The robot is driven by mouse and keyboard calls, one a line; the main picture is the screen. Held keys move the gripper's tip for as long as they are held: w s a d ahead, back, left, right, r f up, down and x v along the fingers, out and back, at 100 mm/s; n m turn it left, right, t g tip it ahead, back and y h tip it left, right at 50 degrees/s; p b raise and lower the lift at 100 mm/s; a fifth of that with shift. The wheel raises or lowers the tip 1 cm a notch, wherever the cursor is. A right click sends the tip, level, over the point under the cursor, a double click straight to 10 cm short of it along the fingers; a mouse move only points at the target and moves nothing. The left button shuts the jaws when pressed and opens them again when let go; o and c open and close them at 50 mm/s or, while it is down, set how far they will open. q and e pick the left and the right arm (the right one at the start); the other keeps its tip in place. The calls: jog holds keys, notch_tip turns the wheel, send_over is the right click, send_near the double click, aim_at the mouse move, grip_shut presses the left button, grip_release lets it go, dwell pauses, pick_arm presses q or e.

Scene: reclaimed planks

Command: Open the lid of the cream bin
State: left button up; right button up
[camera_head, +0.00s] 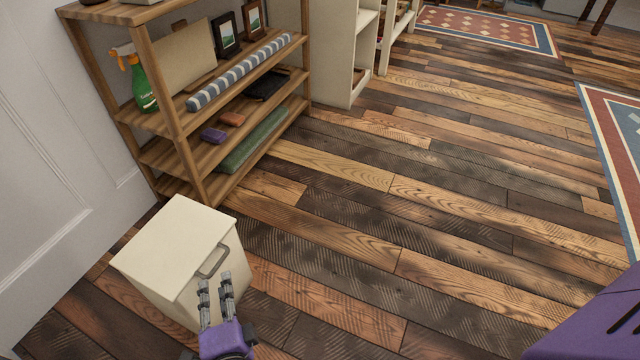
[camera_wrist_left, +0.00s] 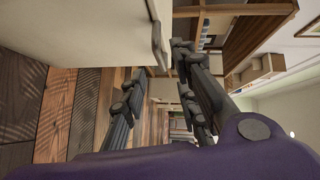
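The cream bin (camera_head: 168,242) stands on the floor at the lower left in the head view, with its flat top lid down. A grey loop handle (camera_head: 213,262) sits at the top of its front side. My left gripper (camera_head: 215,282) is just in front of the handle, fingers apart and empty. In the left wrist view the bin's cream side (camera_wrist_left: 85,30) fills the upper left, and the handle (camera_wrist_left: 160,45) shows near the open fingertips (camera_wrist_left: 158,70). I cannot tell whether a finger touches it. My right gripper is not in view.
A wooden shelf (camera_head: 190,125) with a green spray bottle (camera_head: 143,85), frames and folded cloths stands behind the bin. A white panelled door (camera_head: 60,150) is close on the left. The plank floor (camera_head: 400,220) to the right is clear, with patterned rugs (camera_head: 490,28) beyond.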

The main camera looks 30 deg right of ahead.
aim_at(216, 266)
pick_arm(q)
jog(key=b+x, duration=0.1)
jog(key=x, duration=0.6)
jog(key=shift+f, duration=0.1)
jog(key=shift+w, duration=0.35)
grip_shut()
jog(key=shift+f, duration=0.1)
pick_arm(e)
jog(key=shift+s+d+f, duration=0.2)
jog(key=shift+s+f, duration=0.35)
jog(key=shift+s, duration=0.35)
pick_arm(q)
jog(key=shift+s, duration=0.1)
